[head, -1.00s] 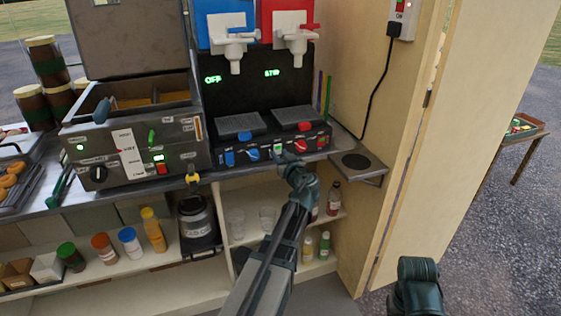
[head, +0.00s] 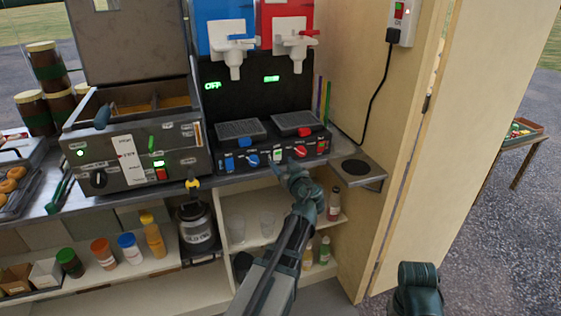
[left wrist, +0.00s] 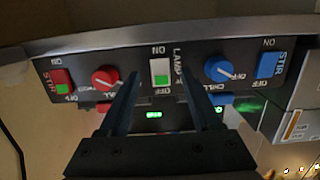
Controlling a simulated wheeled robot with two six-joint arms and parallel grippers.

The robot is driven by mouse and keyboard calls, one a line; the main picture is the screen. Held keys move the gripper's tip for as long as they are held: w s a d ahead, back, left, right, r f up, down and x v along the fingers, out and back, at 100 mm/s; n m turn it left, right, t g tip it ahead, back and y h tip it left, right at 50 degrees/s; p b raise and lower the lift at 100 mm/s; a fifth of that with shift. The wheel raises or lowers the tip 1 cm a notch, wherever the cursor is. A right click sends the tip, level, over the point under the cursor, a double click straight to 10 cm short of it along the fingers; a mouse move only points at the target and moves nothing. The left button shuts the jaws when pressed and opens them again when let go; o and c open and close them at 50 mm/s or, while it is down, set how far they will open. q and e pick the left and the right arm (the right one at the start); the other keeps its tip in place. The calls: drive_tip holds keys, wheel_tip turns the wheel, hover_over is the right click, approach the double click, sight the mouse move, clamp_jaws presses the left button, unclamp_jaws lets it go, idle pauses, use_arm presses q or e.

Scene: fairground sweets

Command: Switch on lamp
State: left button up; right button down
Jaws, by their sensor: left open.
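The lamp switch (head: 278,155) is a small white rocker on the black front panel of the drink machine (head: 262,150). In the left wrist view the lamp switch (left wrist: 160,73) shows a green patch at its OFF end, with the lettering upside down. My left gripper (head: 290,168) is just in front of the panel, below and slightly right of the switch in the head view. Its fingers (left wrist: 160,92) are open and empty, and the switch appears between and beyond their tips. I cannot tell whether they touch the panel. My right gripper is not in view.
A red knob (head: 300,152) and a blue knob (head: 252,160) flank the switch. A red stir switch (left wrist: 61,82) and a blue stir switch (left wrist: 269,66) sit farther out. A fryer (head: 138,150) stands left; a small side shelf (head: 357,170) is right.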

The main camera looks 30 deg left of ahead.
use_arm(q)
drive_tip(key=p+v, duration=0.1)
drive_tip(key=v, duration=1)
drive_tip(key=shift+s+d+f, duration=0.1)
drive_tip(key=shift+s, duration=0.05)
drive_tip(key=s+d+f+m+g+h, duration=0.6)
drive_tip(key=s+d+f, duration=0.3)
drive_tip(key=d, duration=0.4)
drive_tip(key=s+d+f+m+g+h, duration=0.5)
drive_tip(key=s+d+f+m, duration=0.4)
drive_tip(key=d, duration=0.4)
wheel_tip(320, 180, up, 17)
drive_tip(key=n+p, duration=0.1)
drive_tip(key=p, duration=1.6)
drive_tip(key=shift+s+d+p, duration=0.2)
drive_tip(key=shift+d+p, duration=0.1)
drive_tip(key=shift+p, duration=0.1)
drive_tip(key=shift+f, duration=0.15)
